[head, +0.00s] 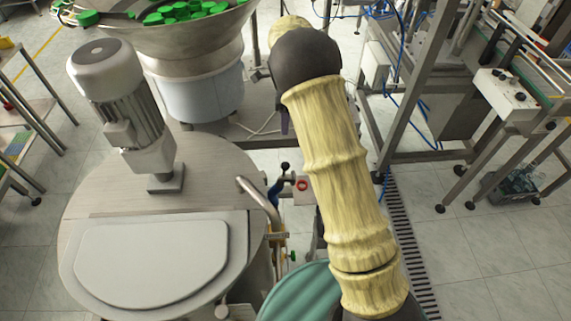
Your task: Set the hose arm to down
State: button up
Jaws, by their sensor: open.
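A bent metal pipe (260,203) rises beside the round steel tank and curves over toward its lid; it may be the hose arm, but I cannot tell for sure. My pale yellow arm runs up the middle of the head view, right of these parts, and bends away at a dark joint.
The steel tank (80,215) with a motor (110,85) fills the left. A bowl feeder (190,60) with green caps stands behind. A teal round surface (300,295) is at the bottom. A conveyor frame (510,85) stands right.

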aim_at(285, 166)
jog(key=p+x, duration=0.2)
jog(key=x, duration=0.6)
jog(key=p+x, duration=0.1)
jog(key=x, duration=0.8)
jog(key=shift+w+d+f+p, duration=0.15)
jog(key=shift+f+p, duration=0.1)
jog(key=shift+p, duration=0.15)
grip_shut()
